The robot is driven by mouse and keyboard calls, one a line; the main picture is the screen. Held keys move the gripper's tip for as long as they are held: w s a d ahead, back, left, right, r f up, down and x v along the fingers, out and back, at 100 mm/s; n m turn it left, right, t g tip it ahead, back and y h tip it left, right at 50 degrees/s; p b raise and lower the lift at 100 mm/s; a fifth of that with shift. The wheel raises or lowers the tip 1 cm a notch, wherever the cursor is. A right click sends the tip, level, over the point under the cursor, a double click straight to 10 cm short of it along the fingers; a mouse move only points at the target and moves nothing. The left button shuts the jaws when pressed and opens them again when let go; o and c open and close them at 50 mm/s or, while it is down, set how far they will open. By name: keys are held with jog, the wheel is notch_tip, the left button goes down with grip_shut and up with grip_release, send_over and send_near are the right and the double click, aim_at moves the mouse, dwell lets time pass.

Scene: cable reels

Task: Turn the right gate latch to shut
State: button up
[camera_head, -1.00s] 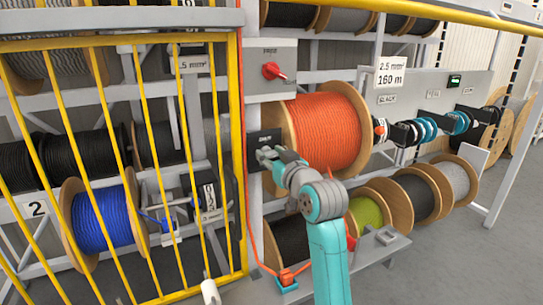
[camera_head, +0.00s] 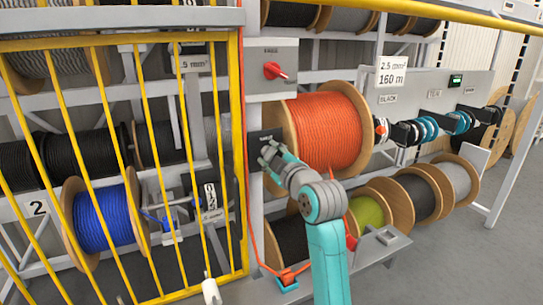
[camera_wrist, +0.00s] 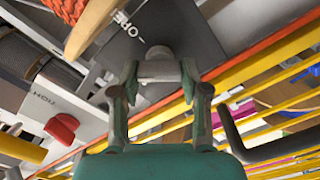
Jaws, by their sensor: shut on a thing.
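The gate latch shows in the wrist view as a light grey handle (camera_wrist: 158,68) on a dark plate (camera_wrist: 190,30) with partly hidden white lettering, "OPE" legible. My gripper (camera_wrist: 158,78) has a finger at each side of the handle and is shut on it. In the head view my gripper (camera_head: 268,155) is at the post just left of the orange reel, in front of the dark latch plate (camera_head: 256,138). The handle is hidden there by my fingers. The yellow barred gate (camera_head: 241,200) stands just left of the post.
The orange cable reel (camera_head: 325,130) is close on the right of my gripper. A grey box with a red switch (camera_head: 273,70) is above it. An orange cable (camera_head: 249,225) hangs below. Green, black and grey reels stand at lower right. Open floor lies at far right.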

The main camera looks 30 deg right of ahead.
jog(key=n, duration=0.3)
jog(key=shift+f+n, duration=0.15)
jog(key=shift+n, duration=2.15)
jog(key=shift+f, duration=0.1)
jog(key=o, duration=1.1)
jog(key=shift+a, duration=0.1)
jog(key=shift+o, duration=0.2)
jog(key=s, duration=1.2)
jog(key=shift+a, duration=0.2)
